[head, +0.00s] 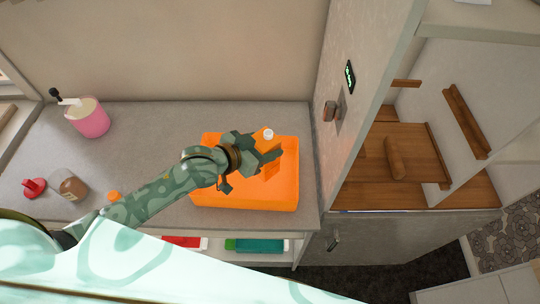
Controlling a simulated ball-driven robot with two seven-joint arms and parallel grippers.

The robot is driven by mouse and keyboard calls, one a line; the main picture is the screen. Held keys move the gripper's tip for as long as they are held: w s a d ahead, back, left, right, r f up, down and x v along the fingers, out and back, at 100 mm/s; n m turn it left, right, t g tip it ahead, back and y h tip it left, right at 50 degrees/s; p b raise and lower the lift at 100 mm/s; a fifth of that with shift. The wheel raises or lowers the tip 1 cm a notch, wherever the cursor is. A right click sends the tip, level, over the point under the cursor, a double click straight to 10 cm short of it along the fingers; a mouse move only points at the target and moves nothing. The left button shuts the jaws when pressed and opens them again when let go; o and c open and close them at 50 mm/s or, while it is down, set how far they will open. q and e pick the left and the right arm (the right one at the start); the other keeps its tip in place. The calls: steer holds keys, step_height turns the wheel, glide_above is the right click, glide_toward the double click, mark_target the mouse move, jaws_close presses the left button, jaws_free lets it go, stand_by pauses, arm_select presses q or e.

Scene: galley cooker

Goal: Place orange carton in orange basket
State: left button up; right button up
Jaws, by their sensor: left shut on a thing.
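The orange basket (236,196) sits on the grey counter near its right end. My left gripper (268,152) is over the right half of the basket, reaching in from the left. It is shut on the orange carton (268,134), whose white cap shows just beyond the fingers. The carton looks roughly upright. Its orange body blends with the basket and is partly covered by the gripper, so I cannot tell whether it touches the basket floor. My right gripper is not in view.
A pink pot (89,119) stands at the back left of the counter. A red object (34,188), a brown jar (71,187) and a small orange cap (114,196) are at the front left. A tall cabinet wall (347,105) rises just right of the basket.

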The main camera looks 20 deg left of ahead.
arm_select(q)
steer(key=shift+w+d+f, duration=0.4)
steer(key=shift+w+f, duration=0.1)
steer(key=shift+f, duration=0.25)
steer(key=shift+w+d+f+b, duration=0.1)
steer(key=shift+f+b, duration=0.2)
steer(key=shift+f, duration=0.6)
steer(key=shift+w+d+f+b, duration=0.1)
steer(key=shift+f+b, duration=0.15)
steer(key=shift+f, duration=0.65)
steer(key=shift+f, duration=0.2)
steer(key=o, duration=1.3)
steer(key=shift+c, duration=0.2)
steer(key=shift+r, duration=0.2)
steer(key=p+v, duration=0.2)
steer(key=v, duration=1)
